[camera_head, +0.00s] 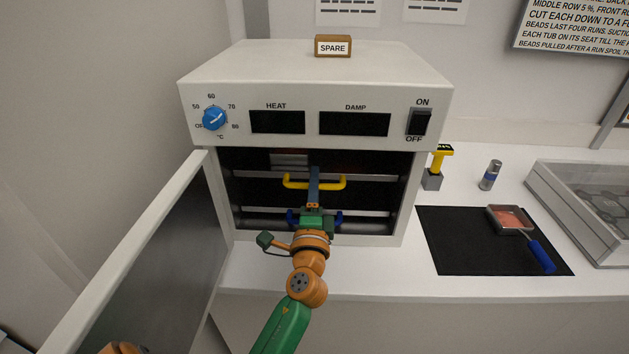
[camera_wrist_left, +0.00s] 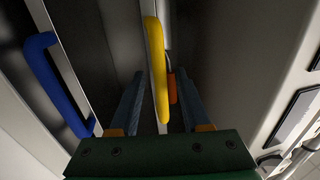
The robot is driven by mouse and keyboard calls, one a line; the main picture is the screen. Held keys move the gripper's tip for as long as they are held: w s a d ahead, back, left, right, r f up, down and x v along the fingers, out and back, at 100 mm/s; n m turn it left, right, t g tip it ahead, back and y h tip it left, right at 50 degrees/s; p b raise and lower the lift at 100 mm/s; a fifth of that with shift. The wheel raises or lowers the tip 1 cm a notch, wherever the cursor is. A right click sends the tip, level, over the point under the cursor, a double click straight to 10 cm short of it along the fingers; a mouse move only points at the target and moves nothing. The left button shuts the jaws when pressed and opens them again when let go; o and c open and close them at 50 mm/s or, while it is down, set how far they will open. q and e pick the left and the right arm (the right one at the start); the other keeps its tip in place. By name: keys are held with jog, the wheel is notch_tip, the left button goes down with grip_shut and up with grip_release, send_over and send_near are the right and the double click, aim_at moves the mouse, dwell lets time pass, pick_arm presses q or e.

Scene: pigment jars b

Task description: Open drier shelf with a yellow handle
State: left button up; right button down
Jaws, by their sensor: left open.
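The drier (camera_head: 315,85) stands on the counter with its door (camera_head: 150,255) swung open to the left. Inside, the upper shelf carries a yellow handle (camera_head: 298,184), and a blue handle (camera_head: 336,217) sits lower. My left gripper (camera_head: 314,172) reaches into the drier at the yellow handle. In the left wrist view its open fingers (camera_wrist_left: 160,80) stand on either side of the yellow handle (camera_wrist_left: 155,50), with gaps visible. The blue handle (camera_wrist_left: 55,85) is to the left there. A small orange piece with a grey loop (camera_wrist_left: 172,90) hangs beside the yellow handle. My right gripper is not seen.
A black mat (camera_head: 460,255) with a blue-handled tool (camera_head: 540,254) lies right of the drier. A yellow-topped tool (camera_head: 441,158), a small jar (camera_head: 490,175) and a clear-lidded case (camera_head: 590,205) stand nearby. A SPARE block (camera_head: 333,47) sits on top of the drier.

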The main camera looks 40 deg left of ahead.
pick_arm(q)
jog(key=shift+w+a+f, duration=0.1)
jog(key=shift+w, duration=0.05)
jog(key=shift+s+d, duration=0.2)
jog(key=shift+s, duration=0.05)
grip_shut()
jog(key=shift+r, duration=0.25)
dwell(0.8)
